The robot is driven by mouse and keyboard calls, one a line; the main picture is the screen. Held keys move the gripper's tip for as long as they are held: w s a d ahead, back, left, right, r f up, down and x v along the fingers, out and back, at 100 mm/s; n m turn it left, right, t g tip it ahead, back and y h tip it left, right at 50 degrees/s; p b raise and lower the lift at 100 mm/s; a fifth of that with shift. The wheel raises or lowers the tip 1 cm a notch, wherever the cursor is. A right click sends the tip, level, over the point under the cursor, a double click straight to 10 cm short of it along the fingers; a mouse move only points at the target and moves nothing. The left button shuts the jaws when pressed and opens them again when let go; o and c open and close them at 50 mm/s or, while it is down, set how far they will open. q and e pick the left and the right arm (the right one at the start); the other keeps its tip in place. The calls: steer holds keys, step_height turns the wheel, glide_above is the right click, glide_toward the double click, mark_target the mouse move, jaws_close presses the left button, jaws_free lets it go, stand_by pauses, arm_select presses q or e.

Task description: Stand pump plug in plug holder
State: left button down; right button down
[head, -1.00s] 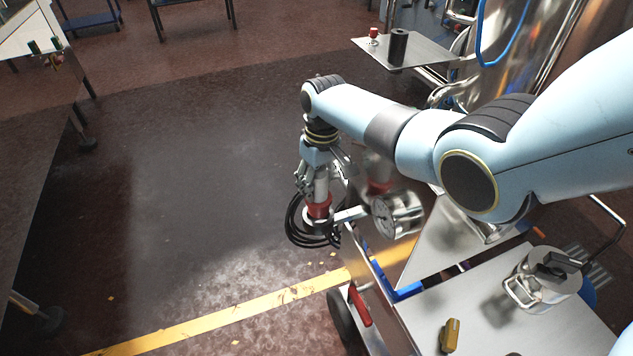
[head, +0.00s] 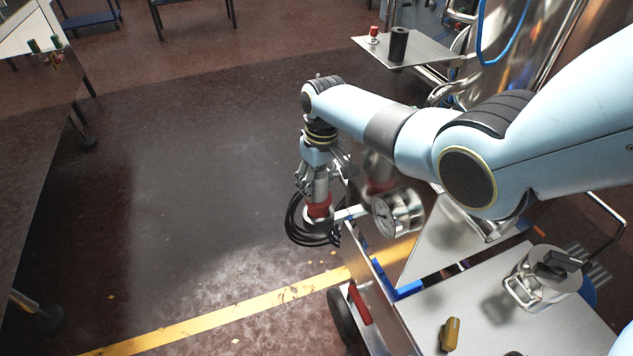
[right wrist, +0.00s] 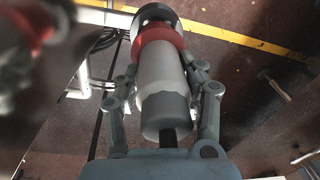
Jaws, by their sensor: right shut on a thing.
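The pump plug (head: 321,190) is a pale grey cylinder with a red collar. It hangs roughly upright, collar downward, in my right gripper (head: 323,183). In the right wrist view the fingers of this gripper (right wrist: 163,90) close on both sides of the plug (right wrist: 160,75). Just below the collar, a light metal bar (head: 350,213) reaches out from the cart side, apparently the plug holder's arm. A dark ring (right wrist: 157,14) shows at the plug's far end. I cannot tell whether the plug is seated or just above the holder. My left gripper is out of view.
Black cable coils (head: 298,225) hang around the plug's lower end. A round gauge (head: 398,213) sits close to the right. The cart top (head: 480,285) carries a metal canister (head: 545,280) and a mustard-coloured item (head: 451,334). The floor at left is open.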

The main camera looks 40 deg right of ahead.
mark_target(317, 195)
steer(key=shift+f+b, duration=1.5)
steer(key=shift+f, duration=0.4)
steer(key=c, duration=0.7)
jaws_free()
steer(key=r, duration=1.2)
steer(key=shift+s+d, duration=0.15)
steer(key=shift+d, duration=0.2)
steer(key=shift+f, duration=0.1)
